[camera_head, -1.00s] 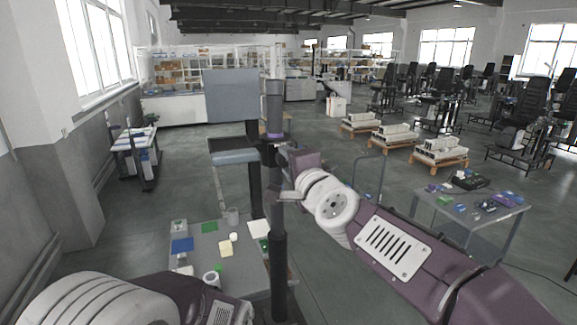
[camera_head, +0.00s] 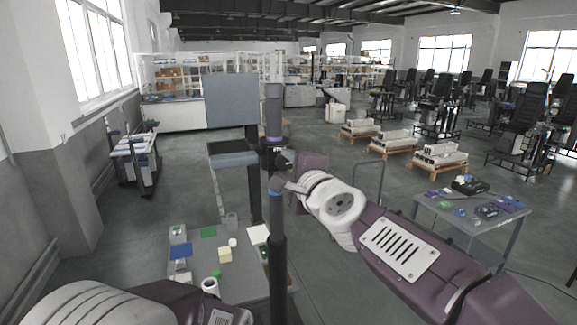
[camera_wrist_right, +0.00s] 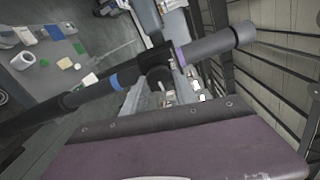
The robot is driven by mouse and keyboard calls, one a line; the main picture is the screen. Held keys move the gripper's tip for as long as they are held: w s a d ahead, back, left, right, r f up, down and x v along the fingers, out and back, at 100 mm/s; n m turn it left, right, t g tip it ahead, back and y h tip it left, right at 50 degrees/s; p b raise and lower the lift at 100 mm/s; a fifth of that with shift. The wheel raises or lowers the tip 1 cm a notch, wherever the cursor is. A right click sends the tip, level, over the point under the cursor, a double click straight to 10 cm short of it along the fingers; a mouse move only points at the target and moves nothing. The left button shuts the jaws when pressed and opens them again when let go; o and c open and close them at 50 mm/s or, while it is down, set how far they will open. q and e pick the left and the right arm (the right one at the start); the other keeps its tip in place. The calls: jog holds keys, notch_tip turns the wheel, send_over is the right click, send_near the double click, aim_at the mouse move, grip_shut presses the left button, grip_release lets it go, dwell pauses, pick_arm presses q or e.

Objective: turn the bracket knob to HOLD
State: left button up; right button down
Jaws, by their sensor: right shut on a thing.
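A dark upright column (camera_head: 278,245) stands in the middle of the head view. It carries a dark bracket collar (camera_head: 268,158) below a purple band. In the right wrist view the column runs diagonally, with the bracket collar (camera_wrist_right: 155,62) between a blue and a purple band. My right gripper (camera_head: 284,160) reaches the collar from the right and is shut at the bracket knob, which its fingers mostly hide. No HOLD mark or pointer is readable. My left arm shows at the bottom left, but its gripper is out of view.
A grey table (camera_head: 190,285) with coloured blocks and cups stands left of the column's foot. A grey panel (camera_head: 231,100) and a flat dark shelf (camera_head: 232,153) stand behind it. Another table (camera_head: 475,228) with small parts is at the right. Floor between is open.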

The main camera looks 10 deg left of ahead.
jog(key=shift+r, duration=0.2)
jog(key=c, duration=1.1)
grip_release()
jog(key=shift+c, duration=0.2)
jog(key=shift+o, duration=0.9)
jog(key=shift+a+f, duration=0.1)
jog(key=shift+f, duration=0.05)
jog(key=shift+s+d, duration=0.25)
jog(key=shift+s, duration=0.05)
jog(key=v, duration=0.8)
